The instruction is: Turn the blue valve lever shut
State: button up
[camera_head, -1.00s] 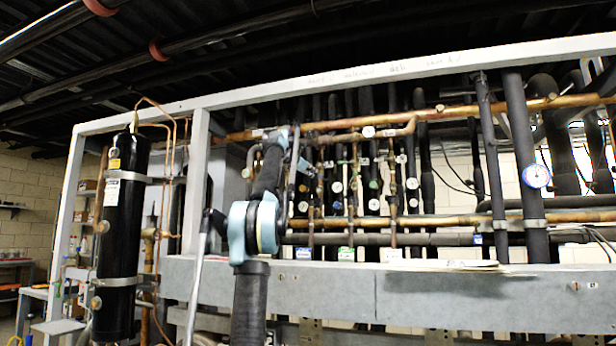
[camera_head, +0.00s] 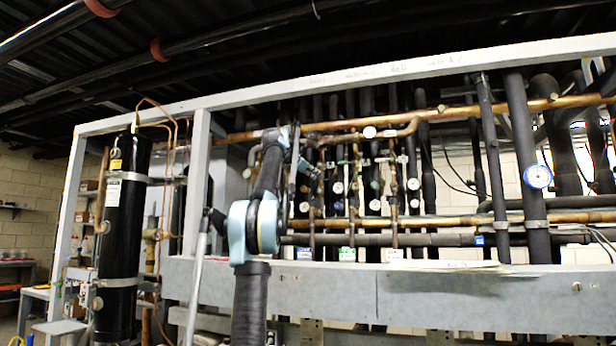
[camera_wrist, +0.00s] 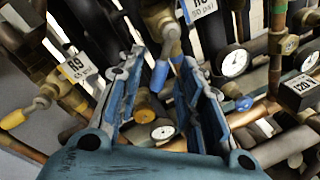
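The blue valve lever (camera_wrist: 159,76) shows in the wrist view below a brass valve body (camera_wrist: 160,22), in the space between my gripper's two fingers. My gripper (camera_wrist: 160,62) is open, one blue finger on each side of the lever. I cannot tell whether either finger touches it. In the head view my gripper (camera_head: 309,170) is in front of the pipes, left of the rack's middle. The lever cannot be made out there.
In the wrist view a yellow-handled valve (camera_wrist: 14,118) is at the left, and a round blue part (camera_wrist: 244,103) and a gauge (camera_wrist: 234,62) at the right. In the head view a grey beam (camera_head: 470,295) crosses below the pipes, and a black tank (camera_head: 122,240) stands left.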

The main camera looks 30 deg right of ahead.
jog(key=v, duration=1.1)
jog(key=shift+a, duration=0.3)
